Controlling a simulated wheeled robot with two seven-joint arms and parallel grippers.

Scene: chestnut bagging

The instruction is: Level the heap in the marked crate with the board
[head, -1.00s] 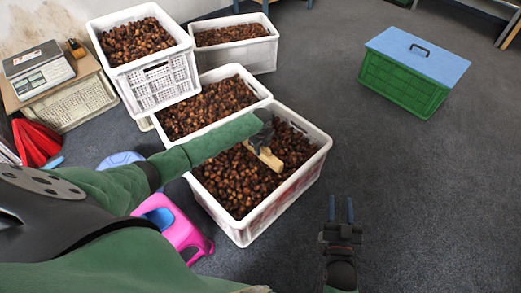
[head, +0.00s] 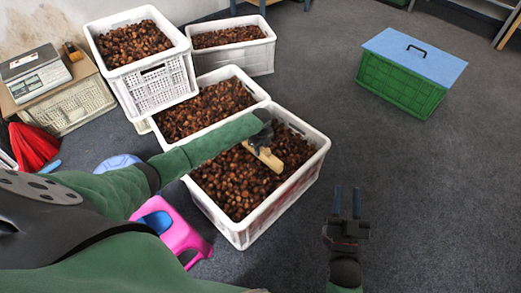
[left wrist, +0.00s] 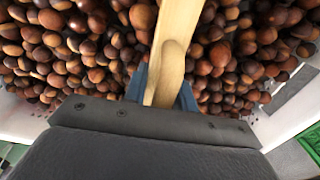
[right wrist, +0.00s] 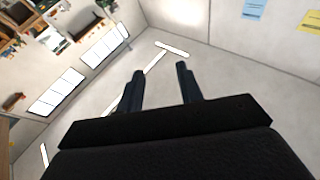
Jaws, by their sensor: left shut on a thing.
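The front white crate (head: 245,231) is full of brown chestnuts (head: 238,188); red marking shows on its right side wall. My left gripper (head: 262,140) is over this crate, shut on a pale wooden board (head: 267,158). In the left wrist view the board (left wrist: 174,50) runs up between the fingers, with chestnuts close on both sides. Its lower edge is hidden, so I cannot tell how deep it sits. My left forearm covers part of the crate's left side. My right gripper (head: 347,203) is open and empty over the floor to the right of the crate.
More white crates of chestnuts stand behind: one directly behind (head: 204,79), one raised at left (head: 160,72), one at the back (head: 245,57). A scale (head: 34,73), a pink stool (head: 183,235) and a blue-lidded green crate (head: 402,83) stand around. Floor at right is clear.

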